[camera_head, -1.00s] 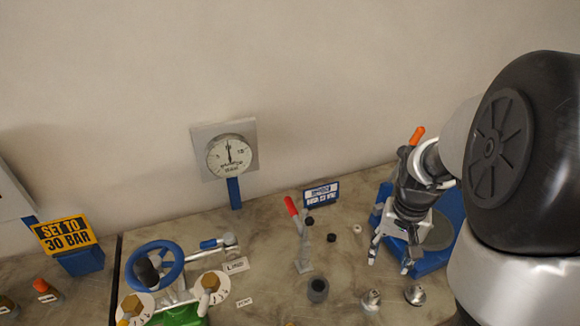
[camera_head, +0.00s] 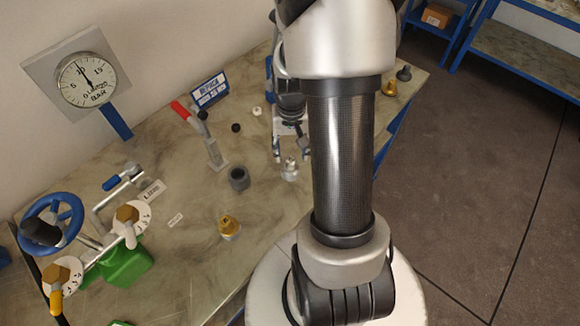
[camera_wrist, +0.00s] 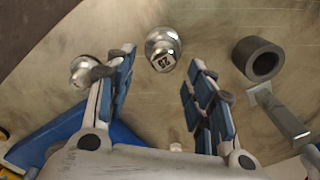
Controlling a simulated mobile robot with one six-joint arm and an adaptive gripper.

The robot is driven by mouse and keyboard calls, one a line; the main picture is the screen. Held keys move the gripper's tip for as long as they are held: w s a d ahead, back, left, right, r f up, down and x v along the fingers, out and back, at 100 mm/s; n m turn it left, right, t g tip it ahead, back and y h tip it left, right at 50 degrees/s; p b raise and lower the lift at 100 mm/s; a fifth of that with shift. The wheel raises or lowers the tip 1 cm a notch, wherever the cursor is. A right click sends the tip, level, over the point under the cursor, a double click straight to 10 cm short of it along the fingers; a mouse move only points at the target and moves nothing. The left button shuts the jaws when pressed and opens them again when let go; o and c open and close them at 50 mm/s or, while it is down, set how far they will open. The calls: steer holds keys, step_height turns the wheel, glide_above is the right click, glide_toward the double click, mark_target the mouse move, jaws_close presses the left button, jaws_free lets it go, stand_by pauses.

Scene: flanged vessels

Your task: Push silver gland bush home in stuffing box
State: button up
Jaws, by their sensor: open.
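A silver flanged piece (camera_wrist: 163,50), which looks like the silver gland bush, stands on the bench top with a small number label on its side. It also shows in the head view (camera_head: 289,170). In the wrist view it is just beyond and between the fingertips of my gripper (camera_wrist: 162,60). My gripper (camera_head: 291,153) is open and empty, pointing down; I cannot tell if it touches the piece. A second silver piece (camera_wrist: 84,74) is left of the left finger, partly hidden. A dark grey hollow cylinder (camera_head: 238,179), perhaps the stuffing box, stands apart to the left.
A red-handled lever (camera_head: 216,155) stands close behind the hollow cylinder. A brass piece (camera_head: 229,228) is in front. A blue handwheel (camera_head: 52,222) and green valve body (camera_head: 126,262) are at left. A gauge (camera_head: 87,80) is at the back. Bare bench lies between the brass piece and cylinder.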

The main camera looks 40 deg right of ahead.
mark_target(290, 159)
steer(key=f, duration=0.1)
steer(key=f+b, duration=0.1)
steer(key=f, duration=0.1)
steer(key=f+b, duration=0.1)
steer(key=f, duration=0.1)
steer(key=shift+s+a, duration=0.1)
steer(key=shift+a, duration=0.25)
steer(key=shift+c, duration=0.6)
jaws_close()
